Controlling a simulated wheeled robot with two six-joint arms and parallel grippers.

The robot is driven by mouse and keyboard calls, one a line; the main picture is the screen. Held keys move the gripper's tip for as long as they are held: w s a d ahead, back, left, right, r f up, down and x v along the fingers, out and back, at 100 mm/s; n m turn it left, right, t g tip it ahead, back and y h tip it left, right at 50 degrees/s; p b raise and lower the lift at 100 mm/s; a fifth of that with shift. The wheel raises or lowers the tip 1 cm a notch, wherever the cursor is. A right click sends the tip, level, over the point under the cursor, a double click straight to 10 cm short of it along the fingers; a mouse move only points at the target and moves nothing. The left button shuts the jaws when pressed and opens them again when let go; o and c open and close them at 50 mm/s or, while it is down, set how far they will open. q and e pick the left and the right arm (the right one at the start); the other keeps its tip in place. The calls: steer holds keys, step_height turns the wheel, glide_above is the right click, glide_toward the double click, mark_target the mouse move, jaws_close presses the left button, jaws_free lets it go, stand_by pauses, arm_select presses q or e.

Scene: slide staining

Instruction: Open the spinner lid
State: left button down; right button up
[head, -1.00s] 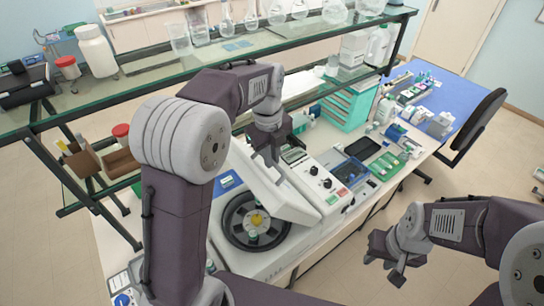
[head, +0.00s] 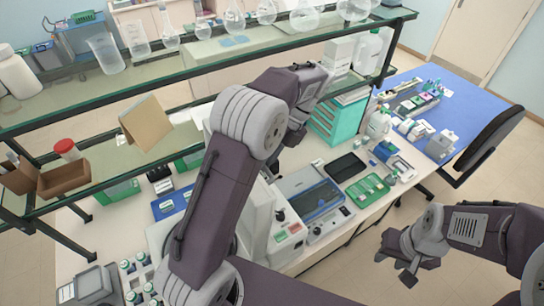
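The spinner (head: 284,247) is a white machine on the bench, mostly hidden behind my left arm in the head view. Only its right side and part of its control panel show. A pale upright part (head: 262,208) beside my arm may be its lid; I cannot tell how far it stands open, and the bowl is hidden. My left gripper (head: 294,137) is above and behind the spinner; its fingers are too dark and covered to read, and contact with the lid does not show. My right gripper (head: 398,262) is open and empty, over the floor in front of the bench.
A glass shelf (head: 210,75) with flasks crosses above the bench. A grey device (head: 312,195), a green tray (head: 367,188) and a teal drawer unit (head: 340,120) stand right of the spinner. Bottles in a rack (head: 135,275) are at the lower left. Floor shows beyond the bench front.

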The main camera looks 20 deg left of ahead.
arm_select(q)
steer(key=shift+f, duration=0.15)
steer(key=shift+w+d, duration=0.1)
steer(key=c, duration=1.6)
jaws_free()
steer(key=shift+o, duration=0.7)
steer(key=shift+w, duration=0.1)
steer(key=shift+w+d, duration=0.1)
steer(key=shift+w, duration=0.2)
